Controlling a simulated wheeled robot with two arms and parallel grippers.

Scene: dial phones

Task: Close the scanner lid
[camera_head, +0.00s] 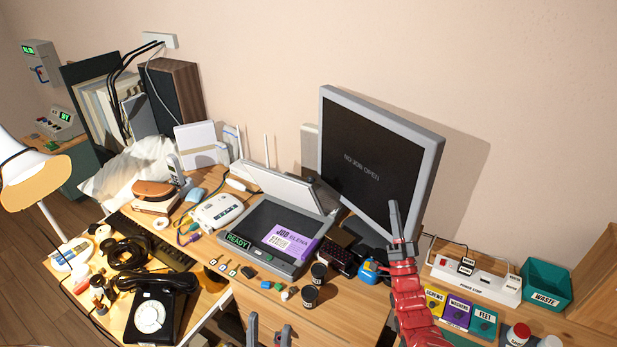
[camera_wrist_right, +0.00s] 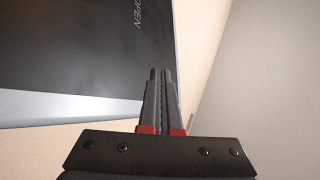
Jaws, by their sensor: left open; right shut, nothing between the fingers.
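The grey scanner (camera_head: 233,219) stands in the middle of the desk, with a green READY display at its front left. Its pale lid (camera_head: 283,187) is raised along the back edge and tilted back. A purple job card (camera_head: 290,241) lies on the dark glass. My right gripper (camera_head: 393,212) is raised in front of the monitor, to the right of the lid and apart from it. In the right wrist view its fingers (camera_wrist_right: 160,78) are together and empty. My left gripper (camera_head: 268,330) is at the bottom edge, open and empty, in front of the scanner.
The monitor (camera_head: 365,160) stands behind and right of the scanner; it also shows in the right wrist view (camera_wrist_right: 75,60). Dark jars (camera_head: 310,296) and small parts lie before the scanner. A black dial phone (camera_head: 150,312) is at left. A power strip (camera_head: 475,281) and waste bin (camera_head: 545,285) are right.

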